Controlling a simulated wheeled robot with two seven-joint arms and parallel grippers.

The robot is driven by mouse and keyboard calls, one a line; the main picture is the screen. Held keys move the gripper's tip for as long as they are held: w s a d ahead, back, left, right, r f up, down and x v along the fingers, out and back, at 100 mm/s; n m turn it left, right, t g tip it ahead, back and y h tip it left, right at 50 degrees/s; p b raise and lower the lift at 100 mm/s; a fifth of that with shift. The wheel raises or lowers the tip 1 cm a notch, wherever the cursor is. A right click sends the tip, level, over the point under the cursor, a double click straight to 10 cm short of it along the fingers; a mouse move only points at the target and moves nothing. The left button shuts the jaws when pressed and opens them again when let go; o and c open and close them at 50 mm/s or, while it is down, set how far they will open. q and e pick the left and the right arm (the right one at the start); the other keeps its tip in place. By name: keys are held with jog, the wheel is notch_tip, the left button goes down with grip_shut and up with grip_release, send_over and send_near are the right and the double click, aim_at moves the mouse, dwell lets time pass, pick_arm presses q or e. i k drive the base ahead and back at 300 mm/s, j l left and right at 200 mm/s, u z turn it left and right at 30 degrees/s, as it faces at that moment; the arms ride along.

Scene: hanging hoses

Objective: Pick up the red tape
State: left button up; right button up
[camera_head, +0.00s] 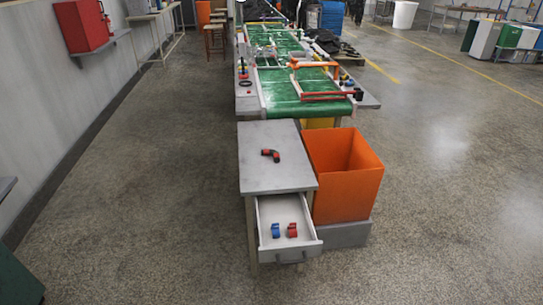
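A small red roll of tape (292,230) lies in the open drawer (268,210) of a grey table (280,143). A blue roll (276,230) lies just left of it in the same drawer. A black and red elbow-shaped hose piece (270,155) lies on the table top above the drawer. Neither of my grippers shows in the head view, so their state is hidden.
An orange bin (345,185) stands right against the table. A green conveyor (305,92) runs back behind the table. A red box (82,25) is on a wall shelf at left. Concrete floor is clear to the left, in front and right.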

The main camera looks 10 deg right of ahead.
aim_at(292, 229)
jog(key=i+j+z, duration=0.1)
jog(key=z, duration=0.85)
jog(key=j+z, duration=0.3)
jog(key=j, duration=0.35)
jog(key=j+z, duration=0.25)
jog(key=j, duration=0.45)
jog(key=k+j+z, duration=0.1)
jog(key=j+z, duration=0.2)
jog(key=j, duration=0.9)
jog(key=k, duration=0.05)
